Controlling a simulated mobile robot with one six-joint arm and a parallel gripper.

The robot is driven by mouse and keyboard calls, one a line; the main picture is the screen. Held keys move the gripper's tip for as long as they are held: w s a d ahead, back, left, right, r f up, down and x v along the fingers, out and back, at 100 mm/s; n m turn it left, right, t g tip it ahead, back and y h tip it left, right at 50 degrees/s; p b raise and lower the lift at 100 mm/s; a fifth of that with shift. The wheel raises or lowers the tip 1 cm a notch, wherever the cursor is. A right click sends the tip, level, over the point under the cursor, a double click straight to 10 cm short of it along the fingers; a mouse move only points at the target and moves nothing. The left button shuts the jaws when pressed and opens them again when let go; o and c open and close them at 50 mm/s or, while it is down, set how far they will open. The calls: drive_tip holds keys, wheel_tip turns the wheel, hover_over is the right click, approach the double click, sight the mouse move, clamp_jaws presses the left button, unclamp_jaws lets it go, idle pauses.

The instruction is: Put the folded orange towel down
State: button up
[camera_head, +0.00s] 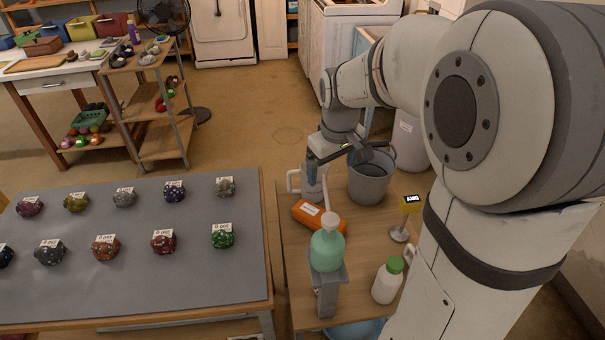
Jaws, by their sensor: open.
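The folded orange towel (318,216) appears as an orange bundle with a white label. It lies on the small wooden table (292,262), behind the green pump bottle, whose top overlaps its right end. My gripper (338,157) is open above the back of this table, above and behind the towel and apart from it in the picture. The fingertips are small and partly blend with these things.
The green pump bottle (327,250) stands on a grey stand. The grey-topped table (180,278) at left holds several labelled stones. The small table's left edge strip is clear.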

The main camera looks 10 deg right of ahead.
drive_tip(key=w+f+n+g+b, duration=0.1)
drive_tip(key=w+f+n+b, duration=0.15)
drive_tip(key=w+f, duration=0.65)
drive_tip(key=n+g+b, duration=0.1)
drive_tip(key=n+b, duration=0.1)
drive_tip(key=b, duration=0.1)
hover_over(318, 214)
drive_tip(key=f, duration=1.1)
drive_tip(key=shift+w+a+f, duration=0.15)
drive_tip(key=shift+a, duration=0.1)
drive_tip(key=shift+w+f, duration=0.1)
drive_tip(key=shift+f, duration=0.25)
drive_tip(key=f, duration=0.7)
drive_tip(key=shift+s+d+f+p, duration=0.25)
drive_tip(key=shift+d+f+p, duration=0.05)
drive_tip(key=shift+p, duration=0.1)
drive_tip(key=shift+c, duration=0.2)
drive_tip(key=c, duration=1.2)
wheel_tip(318, 214, up, 18)
drive_tip(key=shift+r+b, duration=0.1)
drive_tip(key=shift+b, duration=0.35)
